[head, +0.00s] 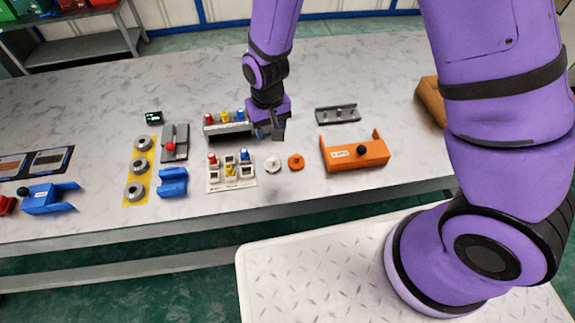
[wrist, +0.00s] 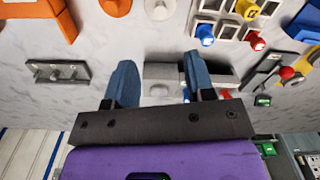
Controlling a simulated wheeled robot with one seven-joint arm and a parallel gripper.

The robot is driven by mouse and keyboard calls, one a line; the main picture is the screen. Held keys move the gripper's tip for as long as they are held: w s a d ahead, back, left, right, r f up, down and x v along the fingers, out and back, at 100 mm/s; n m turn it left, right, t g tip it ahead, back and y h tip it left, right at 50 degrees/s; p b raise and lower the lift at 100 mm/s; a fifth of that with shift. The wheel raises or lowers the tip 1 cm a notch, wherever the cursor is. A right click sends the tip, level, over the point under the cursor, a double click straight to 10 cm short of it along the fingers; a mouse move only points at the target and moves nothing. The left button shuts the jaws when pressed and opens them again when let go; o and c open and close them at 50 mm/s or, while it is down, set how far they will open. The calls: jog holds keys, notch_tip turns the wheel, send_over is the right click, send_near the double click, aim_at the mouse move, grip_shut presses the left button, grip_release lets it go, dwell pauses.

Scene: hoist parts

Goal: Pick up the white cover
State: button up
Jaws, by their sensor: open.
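The white cover (head: 272,164), a small round white piece with a raised middle, lies on the table between a tray of square sockets and a similar orange round piece (head: 296,161). In the wrist view the white cover (wrist: 159,8) is cut off by the top edge. My gripper (head: 271,133) points down behind the cover, above the table near the right end of a grey rack. In the wrist view my gripper (wrist: 158,62) has its two blue fingers apart with nothing held between them. Its height above the table is hard to tell.
The white tray (head: 229,185) with coloured pegs stands left of the cover, and the grey rack (head: 228,128) with pegs stands behind it. An orange bracket (head: 356,152) and a dark grey rail (head: 338,114) are to the right. Table in front of the cover is clear.

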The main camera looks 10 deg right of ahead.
aim_at(272, 159)
jog(key=shift+s+f, duration=0.2)
jog(key=shift+f, duration=2.8)
jog(key=shift+s+f, duration=0.2)
jog(key=shift+f, duration=2.8)
grip_shut()
